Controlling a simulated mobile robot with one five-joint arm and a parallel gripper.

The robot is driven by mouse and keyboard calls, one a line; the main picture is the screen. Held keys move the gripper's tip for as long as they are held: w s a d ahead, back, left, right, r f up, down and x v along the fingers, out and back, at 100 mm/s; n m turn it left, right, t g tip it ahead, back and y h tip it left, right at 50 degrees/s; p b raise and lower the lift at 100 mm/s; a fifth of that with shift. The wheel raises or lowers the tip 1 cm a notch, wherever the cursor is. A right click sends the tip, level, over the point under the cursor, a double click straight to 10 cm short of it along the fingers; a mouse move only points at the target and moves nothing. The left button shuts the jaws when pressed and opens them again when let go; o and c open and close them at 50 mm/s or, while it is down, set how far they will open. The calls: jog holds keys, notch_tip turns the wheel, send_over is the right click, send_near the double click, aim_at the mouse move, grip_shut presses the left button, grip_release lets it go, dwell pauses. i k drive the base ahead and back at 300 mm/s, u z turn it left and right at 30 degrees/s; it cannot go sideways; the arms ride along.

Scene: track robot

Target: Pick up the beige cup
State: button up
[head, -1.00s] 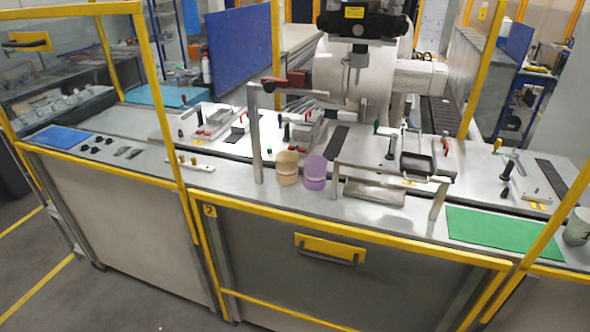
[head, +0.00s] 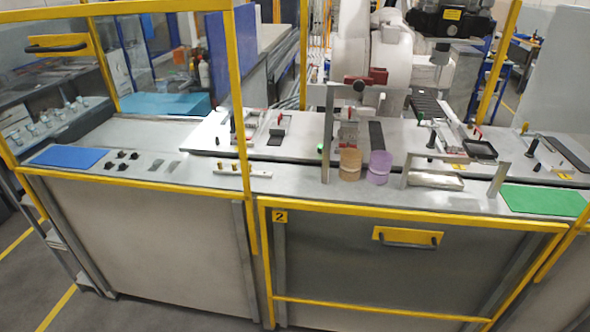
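The beige cup (head: 350,164) stands upright on the grey workbench top (head: 290,187), just right of a metal post. A purple cup (head: 379,167) stands close beside it on the right. Whether the two cups touch is hard to tell. My gripper and arm do not show in the head view.
A yellow-framed bench front (head: 410,217) with a handle lies below the cups. A metal post (head: 327,135) rises left of the beige cup, and a metal bracket frame (head: 452,163) stands right of the purple one. A blue mat (head: 68,157) and green mat (head: 540,200) lie on the bench.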

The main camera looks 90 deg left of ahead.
aim_at(351, 165)
jog(key=k, duration=1.4)
jog(key=u, duration=2.7)
jog(key=i, duration=0.8)
jog(key=u, duration=0.05)
